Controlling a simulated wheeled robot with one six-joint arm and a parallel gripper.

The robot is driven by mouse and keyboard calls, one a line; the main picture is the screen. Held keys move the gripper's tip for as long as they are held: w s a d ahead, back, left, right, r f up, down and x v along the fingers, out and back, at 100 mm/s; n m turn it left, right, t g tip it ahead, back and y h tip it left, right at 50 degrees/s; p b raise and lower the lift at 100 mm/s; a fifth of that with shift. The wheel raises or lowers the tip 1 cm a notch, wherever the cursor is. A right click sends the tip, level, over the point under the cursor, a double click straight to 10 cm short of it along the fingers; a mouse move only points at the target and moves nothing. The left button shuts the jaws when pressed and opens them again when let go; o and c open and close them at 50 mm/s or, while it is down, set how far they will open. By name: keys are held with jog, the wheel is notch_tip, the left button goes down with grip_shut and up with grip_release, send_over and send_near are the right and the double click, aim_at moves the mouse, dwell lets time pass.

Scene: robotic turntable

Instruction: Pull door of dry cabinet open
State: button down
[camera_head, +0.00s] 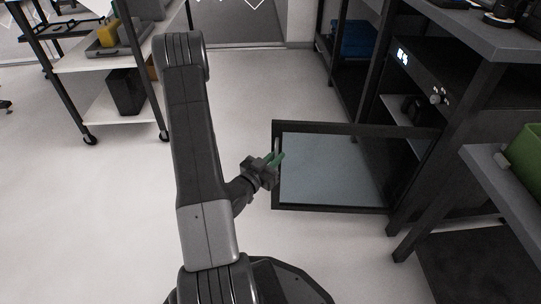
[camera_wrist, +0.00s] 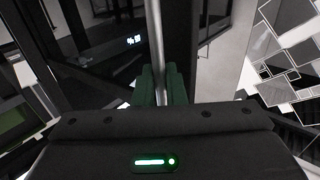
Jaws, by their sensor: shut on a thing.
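The dry cabinet (camera_head: 420,75) stands in a dark rack at the right, with a lit display on its front. Its glass door (camera_head: 335,165) with a black frame is swung wide open, out into the aisle. My gripper (camera_head: 276,160) is at the door's free edge, with green fingertips shut on the upright metal handle. In the wrist view the silvery handle bar (camera_wrist: 155,40) runs down between the green fingers (camera_wrist: 160,85). The handle's lower part is hidden by the gripper.
A grey shelf (camera_head: 500,185) with a green bin (camera_head: 525,150) stands at the right, near the door's hinge side. A wheeled white cart (camera_head: 110,60) is at the upper left. The light floor (camera_head: 90,210) at left is clear.

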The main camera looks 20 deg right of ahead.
jog(key=shift+s+d, duration=0.25)
jog(key=shift+s, duration=0.1)
jog(key=c, duration=1.8)
grip_release()
jog(key=shift+d+f, duration=0.1)
jog(key=shift+d, duration=0.1)
jog(key=shift+w+a, duration=0.15)
jog(key=shift+a, duration=0.05)
jog(key=p+v, duration=0.2)
jog(key=v, duration=1.1)
jog(key=shift+a, duration=0.35)
jog(key=shift+d, duration=0.15)
jog(key=shift+b+x, duration=1)
jog(key=shift+x, duration=5.7)
